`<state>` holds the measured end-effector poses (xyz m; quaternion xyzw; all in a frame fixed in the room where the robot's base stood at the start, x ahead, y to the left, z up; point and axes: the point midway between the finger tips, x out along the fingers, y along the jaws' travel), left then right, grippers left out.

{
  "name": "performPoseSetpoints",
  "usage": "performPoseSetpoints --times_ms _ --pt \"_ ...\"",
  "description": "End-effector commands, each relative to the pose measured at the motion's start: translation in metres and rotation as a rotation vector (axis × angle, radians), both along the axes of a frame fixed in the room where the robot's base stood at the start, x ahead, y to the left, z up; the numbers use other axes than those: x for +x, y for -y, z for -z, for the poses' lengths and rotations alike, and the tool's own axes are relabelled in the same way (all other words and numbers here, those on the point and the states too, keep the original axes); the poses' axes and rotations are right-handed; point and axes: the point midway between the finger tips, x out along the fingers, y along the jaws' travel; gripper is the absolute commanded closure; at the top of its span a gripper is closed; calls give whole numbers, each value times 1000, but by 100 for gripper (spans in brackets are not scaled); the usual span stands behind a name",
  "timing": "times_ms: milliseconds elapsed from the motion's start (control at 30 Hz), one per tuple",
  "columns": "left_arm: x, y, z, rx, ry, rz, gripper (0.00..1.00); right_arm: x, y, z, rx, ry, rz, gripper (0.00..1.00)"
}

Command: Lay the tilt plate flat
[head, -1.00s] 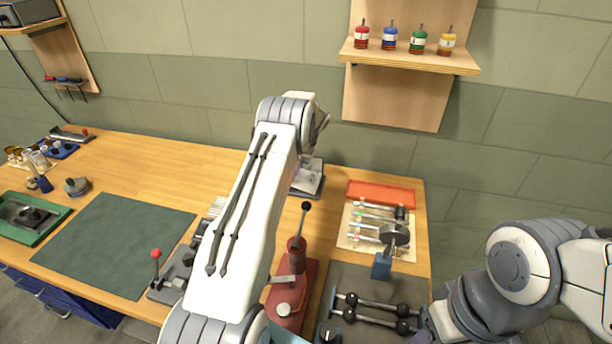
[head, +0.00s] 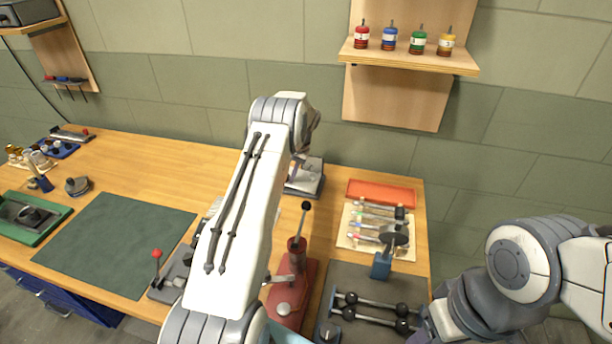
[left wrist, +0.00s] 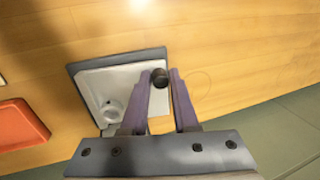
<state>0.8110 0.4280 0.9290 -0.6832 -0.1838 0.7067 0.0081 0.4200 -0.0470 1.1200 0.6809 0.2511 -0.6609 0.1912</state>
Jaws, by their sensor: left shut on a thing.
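The tilt plate (left wrist: 103,97) is a pale grey plate with a round fitting, on a dark square base (left wrist: 72,68). In the head view the plate (head: 305,180) sits at the back of the bench, partly hidden by my left arm. My left gripper (left wrist: 165,76) has its two purple fingers closed on a dark round knob (left wrist: 159,78) at the plate's edge. The plate's exact tilt is hard to tell. My left gripper is hidden behind its arm in the head view. My right arm shows at the right, but its gripper is out of view.
Right of the plate lie an orange tray (head: 381,193) and a board with several tools (head: 352,238). A red lever press (head: 297,285) and a rack with black balls (head: 375,310) stand nearer. A green mat (head: 112,245) lies left. A shelf (head: 415,60) with several bottles hangs above.

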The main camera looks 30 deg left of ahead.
Motion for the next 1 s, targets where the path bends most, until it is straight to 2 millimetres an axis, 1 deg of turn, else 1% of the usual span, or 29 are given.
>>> performPoseSetpoints --times_ms 33,367,700,1000 --pt "-1 6 5 -11 -6 1 100 0 0 0 0 0 0 46" --pt "-1 6 5 -16 -5 0 100 0 0 0 0 0 0 46" --pt "-2 3 13 -89 12 0 100 0 0 -1 0 0 0 46" --pt "-2 3 14 -98 14 0 100 0 0 -1 0 0 0 46"
